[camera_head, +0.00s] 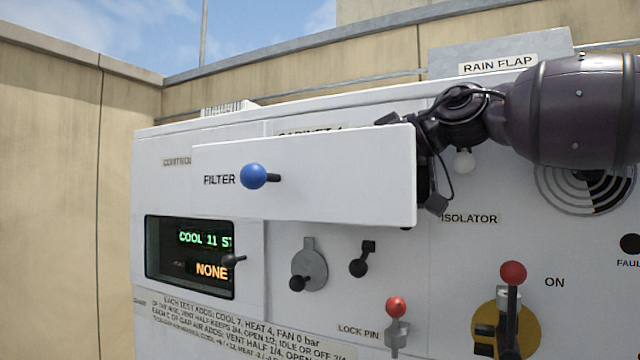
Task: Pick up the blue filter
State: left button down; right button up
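A white front panel labelled FILTER (340,180) stands out from the cabinet face, covering part of the labels behind it. A blue ball knob (253,176) on a short dark stem sits on its left half. No other blue part shows, and anything behind the panel is hidden. My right arm comes in from the right, and my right gripper (428,185) is at the panel's right edge, partly hidden behind it. I cannot tell whether its fingers are open or touch the panel. My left gripper is not in view.
The white cabinet (290,330) has a display (190,257) reading COOL and NONE. Below the panel are small dark levers (362,258), a red-topped lock pin (396,308) and a red-knobbed isolator lever (513,273). A rain flap plate (500,50) is above my arm.

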jog(key=shift+a+f, duration=0.1)
jog(key=shift+a, duration=0.1)
jog(key=c, duration=1)
